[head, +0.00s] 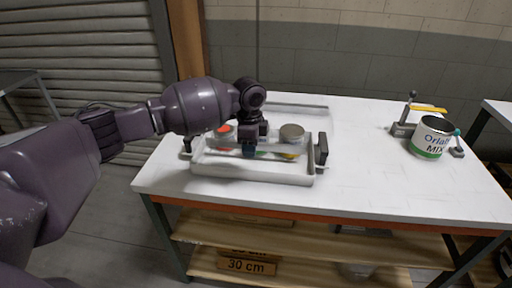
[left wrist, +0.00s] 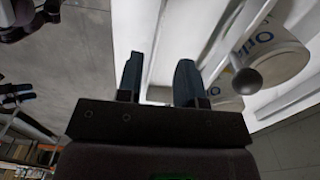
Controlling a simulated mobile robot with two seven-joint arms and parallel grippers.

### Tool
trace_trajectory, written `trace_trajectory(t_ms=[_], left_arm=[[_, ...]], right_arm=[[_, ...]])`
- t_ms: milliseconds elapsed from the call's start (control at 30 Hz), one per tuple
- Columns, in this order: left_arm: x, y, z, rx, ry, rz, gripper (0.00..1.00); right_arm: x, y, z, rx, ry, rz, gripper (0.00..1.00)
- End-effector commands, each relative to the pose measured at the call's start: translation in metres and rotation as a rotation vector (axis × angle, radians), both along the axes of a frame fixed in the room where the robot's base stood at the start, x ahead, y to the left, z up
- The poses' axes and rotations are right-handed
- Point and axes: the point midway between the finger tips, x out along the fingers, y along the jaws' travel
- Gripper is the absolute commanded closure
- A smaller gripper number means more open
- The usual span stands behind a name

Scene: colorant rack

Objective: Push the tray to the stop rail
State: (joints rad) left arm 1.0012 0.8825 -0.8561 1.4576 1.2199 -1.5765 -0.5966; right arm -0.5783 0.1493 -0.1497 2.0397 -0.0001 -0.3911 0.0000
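The white tray (head: 252,171) stands on the white table, with dark handles at its left and right ends. Inside it are a can with an orange-red top (head: 223,130) and a can with a grey lid (head: 292,132). The stop rail (head: 297,106), a thin grey bar, lies behind the tray with a strip of table between them. My left gripper (head: 250,148) points down at the middle of the tray. In the left wrist view my left gripper (left wrist: 160,82) has its fingers apart with nothing clearly held. Whether it touches the tray is hidden.
At the table's right stand an open can marked MIX (head: 433,137) and a dark lever device (head: 404,127) beside a yellow bar (head: 428,109). The table between tray and MIX can is clear. A wall rises behind. Boxes marked 30 cm (head: 247,266) sit on the lower shelf.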

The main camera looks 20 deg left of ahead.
Motion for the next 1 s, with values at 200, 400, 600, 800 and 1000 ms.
trace_trajectory(t_ms=[200,400,600,800,1000], left_arm=[[-0.001,0.001,0.0,0.005,0.004,-0.024,0.66],[-0.001,0.0,-0.001,0.005,0.003,-0.023,0.66],[-0.001,0.0,-0.015,0.006,0.006,-0.023,0.66],[-0.001,0.0,-0.046,0.005,0.006,-0.023,0.66],[-0.001,0.0,-0.077,0.005,0.007,-0.023,0.66]], right_arm=[[0.002,0.001,0.001,0.003,-0.003,-0.001,0.47],[0.002,0.002,0.001,0.005,-0.003,-0.002,0.47],[0.001,0.002,-0.003,0.005,0.003,-0.003,0.47],[-0.002,0.002,-0.01,0.005,0.012,-0.003,0.47],[-0.001,0.003,-0.013,0.005,0.014,0.0,0.47]])
